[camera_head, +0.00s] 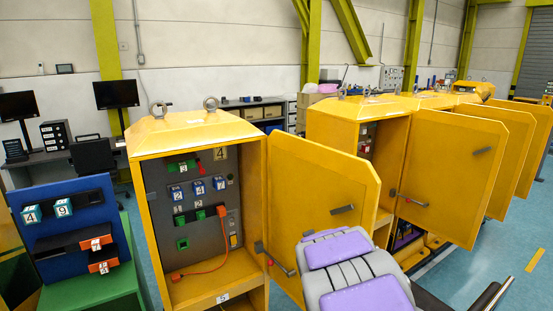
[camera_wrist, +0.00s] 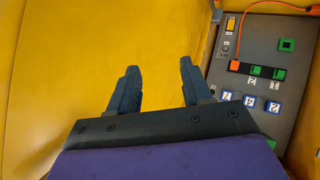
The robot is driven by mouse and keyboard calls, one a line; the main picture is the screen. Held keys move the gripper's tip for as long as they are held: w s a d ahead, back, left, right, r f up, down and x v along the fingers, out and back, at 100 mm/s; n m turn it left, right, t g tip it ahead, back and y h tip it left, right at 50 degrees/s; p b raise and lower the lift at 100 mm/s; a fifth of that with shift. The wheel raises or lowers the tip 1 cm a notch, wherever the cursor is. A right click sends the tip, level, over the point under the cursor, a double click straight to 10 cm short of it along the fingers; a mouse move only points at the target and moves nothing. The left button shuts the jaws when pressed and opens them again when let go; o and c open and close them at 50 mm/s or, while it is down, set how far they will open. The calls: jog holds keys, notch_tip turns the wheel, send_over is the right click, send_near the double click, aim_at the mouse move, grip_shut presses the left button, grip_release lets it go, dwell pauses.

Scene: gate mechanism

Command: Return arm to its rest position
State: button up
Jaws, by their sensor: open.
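My gripper (camera_wrist: 157,88) shows in the wrist view with its two dark fingers apart and nothing between them. It faces a plain yellow surface of the cabinet. My arm (camera_head: 350,270), grey with purple pads, reaches into the lower middle of the head view, in front of the open door; the gripper itself is hidden there. The nearest yellow cabinet (camera_head: 190,131) has its door (camera_head: 315,190) swung open to the right. Its grey panel (camera_head: 209,240) carries blue numbered blocks, green sockets and a red-orange cable (camera_head: 207,270). The panel also shows at the right of the wrist view (camera_wrist: 245,85).
More yellow cabinets with open doors (camera_head: 455,165) line the right side. A blue board (camera_head: 70,215) with numbered blocks stands on a green base (camera_head: 95,285) at left. Desks with monitors (camera_head: 116,94) stand behind. Blue floor (camera_head: 515,240) is clear at the far right.

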jog(key=s+d+m+g+h, duration=0.1)
jog(key=s+d+m+g, duration=0.15)
jog(key=s, duration=0.75)
jog(key=s+d+m+g, duration=0.1)
jog(key=s+d+g, duration=0.25)
jog(key=s, duration=0.75)
jog(key=s+a+m+g+y, duration=0.1)
jog(key=s+g, duration=0.5)
jog(key=s, duration=2.6)
jog(key=shift+a+f+g+y, duration=0.4)
jog(key=shift+a+f, duration=0.05)
jog(key=shift+a, duration=0.45)
jog(key=shift+w, duration=0.1)
